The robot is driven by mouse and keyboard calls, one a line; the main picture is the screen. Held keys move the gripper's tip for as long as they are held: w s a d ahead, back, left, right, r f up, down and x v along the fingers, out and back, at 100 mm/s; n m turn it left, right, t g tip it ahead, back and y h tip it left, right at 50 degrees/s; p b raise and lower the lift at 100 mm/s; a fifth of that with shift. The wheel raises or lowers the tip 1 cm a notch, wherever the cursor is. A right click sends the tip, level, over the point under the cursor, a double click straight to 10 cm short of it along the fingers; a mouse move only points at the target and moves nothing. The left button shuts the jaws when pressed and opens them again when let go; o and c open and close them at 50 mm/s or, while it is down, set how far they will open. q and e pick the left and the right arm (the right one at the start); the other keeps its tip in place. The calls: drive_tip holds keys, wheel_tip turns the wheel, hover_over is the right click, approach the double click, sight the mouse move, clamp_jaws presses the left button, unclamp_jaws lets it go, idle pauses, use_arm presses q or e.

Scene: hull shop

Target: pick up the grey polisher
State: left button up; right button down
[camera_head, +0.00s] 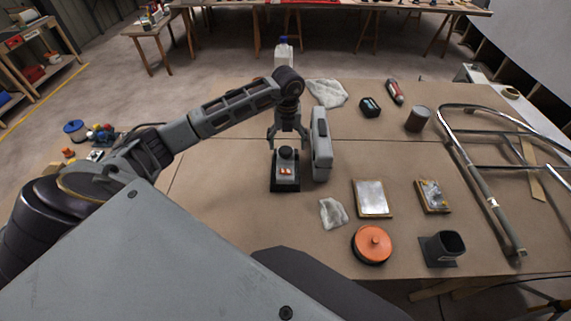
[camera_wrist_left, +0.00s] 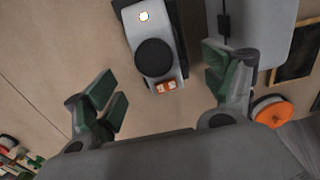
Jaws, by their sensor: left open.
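The grey polisher (camera_head: 286,172), with a black round knob, a dark base and small orange buttons, stands on the brown-covered table. It also shows in the left wrist view (camera_wrist_left: 140,22), with its black knob toward the camera. My left gripper (camera_head: 288,141) is open and empty, pointing down above the polisher. In the left wrist view its green-padded fingers (camera_wrist_left: 160,80) are spread wide, and the polisher's knob lies between and beyond them. I cannot tell whether anything touches. My right gripper is not in view.
A tall grey case (camera_head: 321,150) stands close beside the polisher on the right. A white bottle (camera_head: 284,54) is behind. A crumpled cloth (camera_head: 333,213), an orange disc (camera_head: 372,243) and a framed plate (camera_head: 372,198) lie nearer. Bent metal rails (camera_head: 480,190) fill the right. Table left of the polisher is clear.

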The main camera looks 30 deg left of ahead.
sight(287, 151)
use_arm(q)
wheel_tip(287, 151, down, 3)
drive_tip(key=shift+f, duration=0.6)
drive_tip(key=shift+f, duration=0.1)
drive_tip(key=shift+s+a+f+p, duration=0.15)
drive_tip(key=shift+f+p, duration=0.25)
drive_tip(key=shift+f, duration=0.55)
drive_tip(key=shift+w+a+f+p, duration=0.15)
drive_tip(key=shift+f+p, duration=0.2)
drive_tip(key=shift+f, duration=1.2)
drive_tip(key=c, duration=1.7)
drive_tip(key=shift+r, duration=0.1)
drive_tip(key=shift+c, duration=0.5)
